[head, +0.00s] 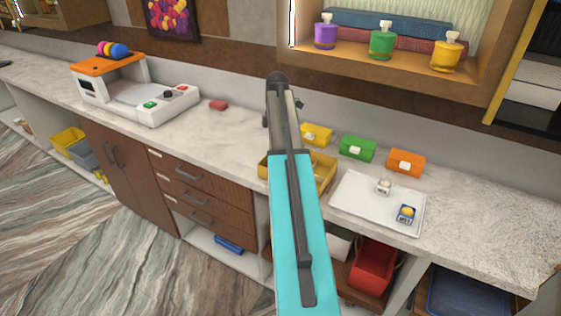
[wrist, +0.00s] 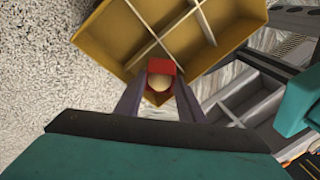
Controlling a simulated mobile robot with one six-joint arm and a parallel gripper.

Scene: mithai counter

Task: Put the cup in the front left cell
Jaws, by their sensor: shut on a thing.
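In the wrist view my gripper (wrist: 159,96) is shut on a small red cup (wrist: 161,66) with a round cream-coloured piece in it. The yellow box (wrist: 110,50) with crossing dividers and several cells lies just beyond the held cup. The cup overlaps the box's near corner in this view; I cannot tell its height above it. In the head view the yellow box (head: 327,174) stands on the counter, partly covered by my arm. My gripper and the held cup are hidden behind the arm there.
A white tray (head: 352,204) right of the box holds a white cup (head: 384,186) and a blue cup (head: 406,214). Yellow, green and orange containers (head: 357,149) stand behind. A machine (head: 135,90) is at left. A grey divided tray (wrist: 250,100) shows in the wrist view.

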